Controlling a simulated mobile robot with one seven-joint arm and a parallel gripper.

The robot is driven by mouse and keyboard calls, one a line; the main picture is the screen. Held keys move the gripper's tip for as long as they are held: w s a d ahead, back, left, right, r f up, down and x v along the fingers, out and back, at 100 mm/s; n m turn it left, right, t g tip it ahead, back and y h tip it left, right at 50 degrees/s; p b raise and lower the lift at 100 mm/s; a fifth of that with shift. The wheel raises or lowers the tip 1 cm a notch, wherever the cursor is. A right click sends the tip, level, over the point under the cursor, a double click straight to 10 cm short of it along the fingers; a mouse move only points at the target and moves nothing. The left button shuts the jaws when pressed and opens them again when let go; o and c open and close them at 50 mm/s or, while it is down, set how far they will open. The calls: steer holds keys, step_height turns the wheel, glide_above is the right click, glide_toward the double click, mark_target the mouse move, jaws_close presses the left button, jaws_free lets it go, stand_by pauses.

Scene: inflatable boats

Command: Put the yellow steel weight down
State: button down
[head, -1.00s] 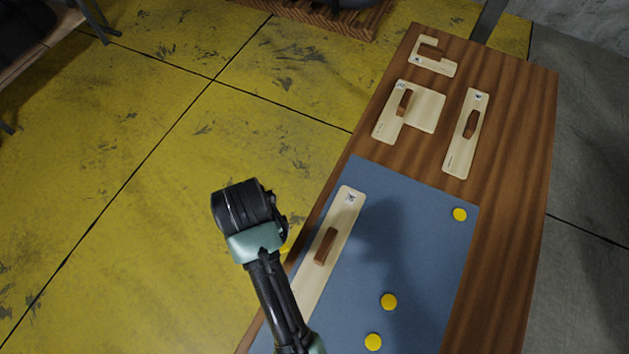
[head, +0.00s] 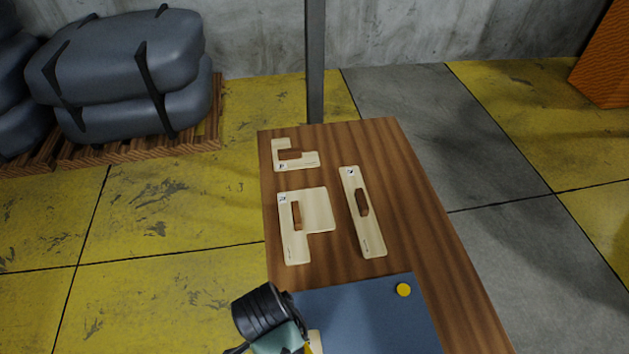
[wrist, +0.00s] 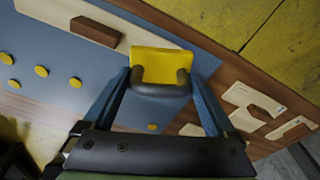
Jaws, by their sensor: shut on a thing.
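The yellow steel weight (wrist: 160,62) shows in the wrist view as a bright yellow block with a thick dark grey handle. My gripper (wrist: 160,84) is shut on that handle, one finger at each side. The weight hangs over the table side with the blue mat (wrist: 60,72); its gap to the surface cannot be judged. In the head view my arm's end is at the bottom edge, beside the blue mat (head: 360,315), and the weight is mostly hidden or out of frame.
The wooden table (head: 420,220) carries pale wooden templates with brown handles, including a stepped one (head: 318,210) and a long one (head: 369,235). A yellow disc (head: 403,290) lies on the mat; several show in the wrist view. Rolled grey boats (head: 130,70) sit on a pallet at left.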

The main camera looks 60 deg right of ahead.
steer(key=s+d+m, duration=0.1)
steer(key=m, duration=0.1)
steer(key=s+m, duration=0.1)
steer(key=shift+d+m, duration=0.35)
steer(key=shift+m, duration=0.05)
glide_above(314, 339)
steer(key=a, duration=0.4)
steer(key=f, duration=0.9)
steer(key=shift+s+d+f+p, duration=0.2)
steer(key=shift+s+f+p, duration=0.05)
steer(key=shift+f+p, duration=0.15)
steer(key=shift+f, duration=0.1)
